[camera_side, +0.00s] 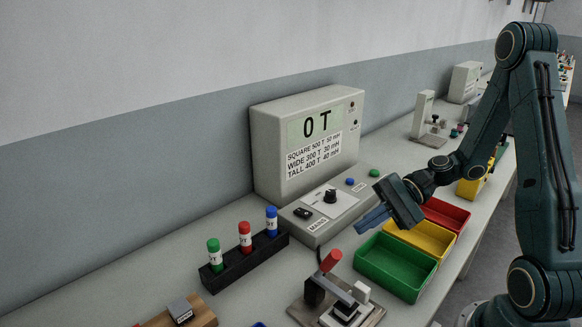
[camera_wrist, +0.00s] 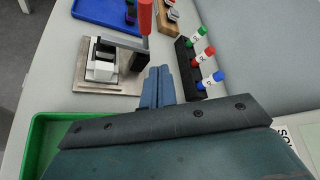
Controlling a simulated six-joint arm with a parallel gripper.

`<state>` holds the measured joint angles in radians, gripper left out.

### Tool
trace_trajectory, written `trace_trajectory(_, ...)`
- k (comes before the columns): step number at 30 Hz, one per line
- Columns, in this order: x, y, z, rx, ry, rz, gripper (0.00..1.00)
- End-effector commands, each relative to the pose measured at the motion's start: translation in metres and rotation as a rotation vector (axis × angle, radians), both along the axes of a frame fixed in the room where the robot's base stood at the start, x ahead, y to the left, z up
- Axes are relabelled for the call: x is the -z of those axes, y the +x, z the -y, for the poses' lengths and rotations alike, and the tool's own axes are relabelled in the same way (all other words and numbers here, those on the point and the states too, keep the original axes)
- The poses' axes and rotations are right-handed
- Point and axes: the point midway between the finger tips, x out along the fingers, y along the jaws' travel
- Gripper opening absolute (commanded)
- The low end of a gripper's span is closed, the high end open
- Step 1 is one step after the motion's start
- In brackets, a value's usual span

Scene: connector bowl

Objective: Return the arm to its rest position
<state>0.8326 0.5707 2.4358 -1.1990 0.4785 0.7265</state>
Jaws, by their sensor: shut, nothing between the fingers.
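My gripper (camera_side: 373,219) is in the side view, at the end of the dark teal arm. It is in the air in front of the grey control panel (camera_side: 349,212), left of the coloured trays. In the wrist view the blue fingers (camera_wrist: 158,86) are together with nothing between them. They point toward the gap between the red-handled lever press (camera_wrist: 107,62) and the black rack. The press also shows in the side view (camera_side: 340,303), below and left of my gripper. I cannot tell the exact height of the fingers above the bench.
Green (camera_side: 395,264), yellow (camera_side: 424,238) and red (camera_side: 447,215) trays lie along the bench's right edge. A black rack (camera_side: 246,262) holds green, red and blue capped tubes. A meter box (camera_side: 268,160) reading 0 T stands behind the panel. A blue tray (camera_wrist: 100,14) is at the wrist view's top.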

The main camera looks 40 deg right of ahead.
Motion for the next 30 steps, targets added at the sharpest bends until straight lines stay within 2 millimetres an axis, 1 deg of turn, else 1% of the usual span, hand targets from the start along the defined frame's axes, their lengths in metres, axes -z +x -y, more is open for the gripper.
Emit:
trace_trajectory(8, 0.000, 0.000, -0.001, -0.006, -0.009, 0.003, 0.00)
trace_trajectory(14, -0.002, -0.004, -0.007, -0.062, -0.090, 0.025, 0.00)
trace_trajectory(21, -0.006, -0.016, -0.019, -0.206, -0.296, 0.084, 0.00)
trace_trajectory(30, -0.019, -0.033, -0.026, -0.393, -0.586, 0.185, 0.00)
